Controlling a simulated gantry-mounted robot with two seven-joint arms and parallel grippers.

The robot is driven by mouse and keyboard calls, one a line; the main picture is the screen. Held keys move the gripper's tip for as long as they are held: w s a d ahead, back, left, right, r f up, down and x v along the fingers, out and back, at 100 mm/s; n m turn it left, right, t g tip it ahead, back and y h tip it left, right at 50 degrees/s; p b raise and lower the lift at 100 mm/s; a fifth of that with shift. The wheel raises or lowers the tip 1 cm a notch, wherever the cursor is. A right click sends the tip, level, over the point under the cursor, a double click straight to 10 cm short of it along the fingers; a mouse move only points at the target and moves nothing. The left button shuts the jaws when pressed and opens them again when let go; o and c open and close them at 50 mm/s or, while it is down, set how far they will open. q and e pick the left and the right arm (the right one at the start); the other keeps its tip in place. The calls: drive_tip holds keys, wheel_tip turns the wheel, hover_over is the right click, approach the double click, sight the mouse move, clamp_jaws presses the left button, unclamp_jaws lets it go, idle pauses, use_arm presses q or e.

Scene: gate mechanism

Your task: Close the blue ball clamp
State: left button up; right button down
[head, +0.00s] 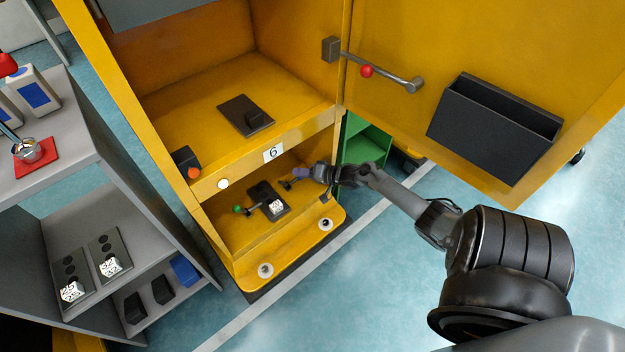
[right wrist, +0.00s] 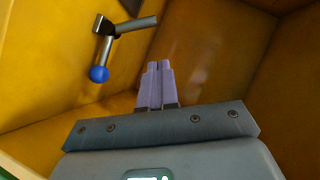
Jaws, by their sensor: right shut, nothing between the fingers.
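The blue ball clamp (right wrist: 108,45) shows in the right wrist view as a metal bar and lever on the yellow wall, with a blue ball (right wrist: 99,73) at the lever's lower end. My right gripper (right wrist: 158,66) has its lilac fingers together and empty, to the right of the ball in that view and apart from it. In the head view my right gripper (head: 298,172) reaches into the lower compartment of the yellow cabinet from the right. I cannot make out the blue ball there. My left gripper is not in view.
The lower compartment also holds a green-ball lever (head: 237,209) and a dark plate (head: 262,193) with a white die-like block. The open yellow door (head: 400,125) hangs above my right arm. A grey shelf unit (head: 125,195) stands at left.

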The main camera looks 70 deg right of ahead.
drive_tip(key=w+a+f+b, duration=0.1)
drive_tip(key=w+f+b, duration=0.1)
drive_tip(key=shift+w+a, duration=0.35)
drive_tip(key=shift+w+a+f+b, duration=0.2)
drive_tip(key=shift+a+f+b, duration=0.1)
drive_tip(key=shift+a, duration=0.25)
drive_tip(key=shift+w+d+r, duration=0.1)
